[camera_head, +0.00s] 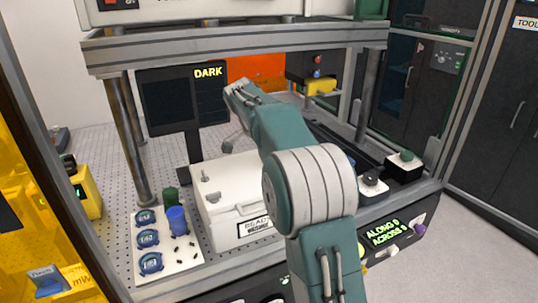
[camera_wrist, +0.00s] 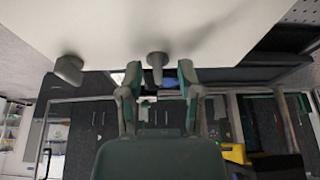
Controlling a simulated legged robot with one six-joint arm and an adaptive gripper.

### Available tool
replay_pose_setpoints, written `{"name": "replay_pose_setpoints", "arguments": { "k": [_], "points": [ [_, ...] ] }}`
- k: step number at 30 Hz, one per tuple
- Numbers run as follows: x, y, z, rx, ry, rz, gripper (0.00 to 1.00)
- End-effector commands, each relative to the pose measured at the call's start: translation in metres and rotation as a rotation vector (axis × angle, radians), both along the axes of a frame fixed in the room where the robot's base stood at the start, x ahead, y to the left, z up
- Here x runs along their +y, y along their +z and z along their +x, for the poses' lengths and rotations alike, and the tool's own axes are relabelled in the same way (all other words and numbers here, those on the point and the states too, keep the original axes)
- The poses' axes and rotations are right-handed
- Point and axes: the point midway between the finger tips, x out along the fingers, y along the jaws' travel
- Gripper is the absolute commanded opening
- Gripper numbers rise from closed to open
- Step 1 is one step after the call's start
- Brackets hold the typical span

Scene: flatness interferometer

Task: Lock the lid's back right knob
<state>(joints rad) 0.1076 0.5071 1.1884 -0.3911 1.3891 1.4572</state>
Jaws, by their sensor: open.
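The white box with its lid (camera_head: 240,175) stands on the perforated table in the head view. Two small grey knobs show on the lid's left part, one farther back (camera_head: 204,176) and one nearer (camera_head: 213,198). My arm hides the lid's right part, including the back right knob. In the wrist view, the white lid (camera_wrist: 130,25) fills the top. One grey knob (camera_wrist: 157,60) lies between or just beyond the fingertips of my open gripper (camera_wrist: 158,76); I cannot tell if they touch it. Another knob (camera_wrist: 69,68) is off to the left.
A dark screen reading DARK (camera_head: 180,95) stands behind the box. Blue round parts and a blue cup (camera_head: 177,220) sit on a white plate at left. A thick frame post (camera_head: 130,140) rises at left.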

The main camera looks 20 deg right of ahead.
Motion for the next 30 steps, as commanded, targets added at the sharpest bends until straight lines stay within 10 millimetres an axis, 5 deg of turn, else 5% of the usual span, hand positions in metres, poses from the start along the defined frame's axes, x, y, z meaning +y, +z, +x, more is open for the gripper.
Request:
{"name": "replay_pose_setpoints", "arguments": {
  "k": [7, 21, 30],
  "points": [
    [0.005, 0.014, 0.000, -0.004, 0.001, -0.002, 0.46],
    [0.041, 0.094, 0.000, -0.002, 0.001, -0.001, 0.46],
    [0.048, 0.109, -0.001, 0.002, 0.001, -0.001, 0.46]
  ]
}}
